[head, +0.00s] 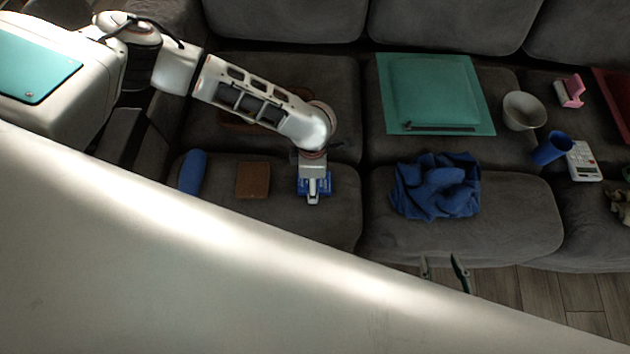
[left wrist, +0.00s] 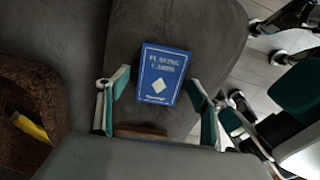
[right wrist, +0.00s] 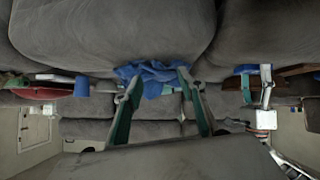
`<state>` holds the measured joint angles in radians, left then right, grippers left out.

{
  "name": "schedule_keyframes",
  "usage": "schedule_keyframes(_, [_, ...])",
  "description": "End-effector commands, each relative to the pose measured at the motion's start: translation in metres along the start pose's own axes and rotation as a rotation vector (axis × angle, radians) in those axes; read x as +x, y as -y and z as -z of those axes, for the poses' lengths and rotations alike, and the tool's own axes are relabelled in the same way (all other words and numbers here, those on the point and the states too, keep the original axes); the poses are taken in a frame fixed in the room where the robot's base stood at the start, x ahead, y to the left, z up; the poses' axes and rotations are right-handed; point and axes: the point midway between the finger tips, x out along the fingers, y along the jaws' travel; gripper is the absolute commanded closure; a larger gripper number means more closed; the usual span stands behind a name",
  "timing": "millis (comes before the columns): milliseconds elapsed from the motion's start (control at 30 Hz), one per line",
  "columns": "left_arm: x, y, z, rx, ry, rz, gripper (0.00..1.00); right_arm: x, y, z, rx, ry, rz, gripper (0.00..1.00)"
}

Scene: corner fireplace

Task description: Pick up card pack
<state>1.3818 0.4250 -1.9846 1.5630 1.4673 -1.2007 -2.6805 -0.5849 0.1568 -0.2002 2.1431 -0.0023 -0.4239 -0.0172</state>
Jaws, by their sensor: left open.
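The card pack (left wrist: 163,75) is a blue box with white "PLAYING CARDS" lettering and a white diamond. It lies on the grey seat cushion in the left wrist view. In the head view its blue edges (head: 326,187) show around my left gripper (head: 313,192), which is above it and hides much of it. In the left wrist view my left gripper (left wrist: 157,82) is open, with one finger on each side of the pack. My right gripper (head: 443,266) is open and empty in front of the sofa; its parted fingers also show in the right wrist view (right wrist: 158,80).
A brown wallet-like item (head: 253,180) and a blue roll (head: 193,172) lie left of the pack. A blue cloth (head: 437,186) is to the right. Farther right are a teal folder (head: 480,95), a bowl (head: 523,110), a blue cup (head: 551,148) and a calculator-like device (head: 583,161).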

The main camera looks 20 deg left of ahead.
Motion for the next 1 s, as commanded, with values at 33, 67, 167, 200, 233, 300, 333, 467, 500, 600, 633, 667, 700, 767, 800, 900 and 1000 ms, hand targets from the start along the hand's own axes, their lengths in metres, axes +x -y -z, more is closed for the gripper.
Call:
schedule_keyframes(33, [-0.001,-0.001,0.000,0.000,0.001,-0.001,0.35,0.000,0.000,0.001,0.000,0.000,0.000,0.60])
schedule_keyframes(67, [-0.001,-0.001,0.000,0.000,0.001,-0.001,0.37,0.000,0.000,0.000,0.000,0.000,0.000,0.60])
schedule_keyframes(167, [-0.001,-0.001,0.000,-0.001,0.001,-0.001,0.63,0.000,0.001,-0.001,0.001,0.002,0.000,0.60])
schedule_keyframes(200, [-0.001,-0.001,0.000,-0.001,0.001,-0.001,0.74,0.000,0.001,-0.001,0.002,0.003,0.000,0.60])
schedule_keyframes(233, [-0.001,-0.001,0.000,-0.001,0.001,-0.001,0.77,0.000,0.001,-0.001,0.002,0.004,0.001,0.60])
schedule_keyframes(300, [-0.001,-0.001,0.000,-0.001,0.001,-0.001,0.77,0.000,0.002,-0.002,0.004,0.006,0.001,0.60])
schedule_keyframes(333, [-0.001,-0.001,0.000,-0.001,0.001,-0.001,0.77,0.000,0.002,-0.003,0.005,0.006,0.001,0.60])
schedule_keyframes(467, [-0.001,-0.001,0.000,-0.001,0.001,-0.001,0.77,0.000,0.002,-0.003,0.009,0.008,0.000,0.60])
schedule_keyframes(500, [-0.002,-0.001,0.000,-0.001,0.001,-0.001,0.77,0.000,0.002,-0.003,0.010,0.008,-0.001,0.60])
schedule_keyframes(600, [-0.006,-0.001,0.000,-0.001,0.002,-0.003,0.77,-0.001,0.002,-0.001,0.010,0.005,-0.003,0.60])
schedule_keyframes(633, [-0.009,-0.002,-0.001,-0.001,0.002,-0.004,0.77,-0.001,0.001,0.000,0.010,0.003,-0.004,0.60])
schedule_keyframes(667, [-0.013,-0.002,-0.001,-0.001,0.003,-0.005,0.77,-0.001,0.000,0.002,0.010,0.002,-0.005,0.60])
schedule_keyframes(700, [-0.018,-0.003,-0.001,-0.001,0.003,-0.006,0.77,-0.001,-0.001,0.004,0.009,-0.001,-0.007,0.60])
schedule_keyframes(767, [-0.030,-0.003,-0.001,-0.001,0.004,-0.007,0.77,-0.002,-0.003,0.006,0.007,-0.004,-0.010,0.60])
schedule_keyframes(800, [-0.039,-0.004,-0.001,-0.002,0.004,-0.008,0.77,-0.003,-0.004,0.009,0.006,-0.006,-0.012,0.60])
schedule_keyframes(900, [-0.066,-0.004,-0.002,-0.001,0.006,-0.010,0.77,-0.005,-0.007,0.009,0.004,-0.003,-0.016,0.60])
schedule_keyframes(1000, [-0.095,-0.004,-0.002,-0.001,0.007,-0.011,0.77,-0.007,-0.007,0.003,0.003,0.013,-0.016,0.60])
